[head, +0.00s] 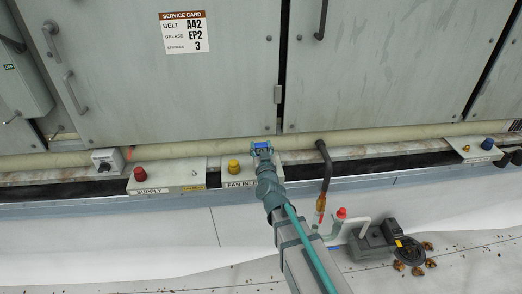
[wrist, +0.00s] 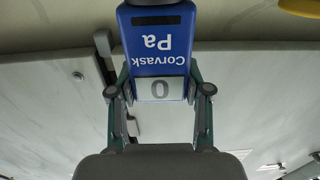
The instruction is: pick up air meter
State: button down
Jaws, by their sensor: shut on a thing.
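In the head view my gripper (head: 262,153) is at the ledge below the cabinet doors, just above the "FAN INLET" plate (head: 240,184). The meter's far end is cut off in the wrist view.
A yellow knob (head: 234,166) stands just left of my gripper, and a red knob (head: 139,173) stands on the "SUPPLY" plate. A pump-like unit (head: 375,243) sits lower right. Cabinet doors (head: 180,90) rise behind.

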jog(key=shift+r, duration=0.6)
jog(key=s+d+r+p, duration=0.5)
jog(key=s+r+p, duration=0.6)
jog(key=p, duration=1.7)
jog(key=shift+s+r, duration=0.15)
jog(key=shift+s, duration=0.9)
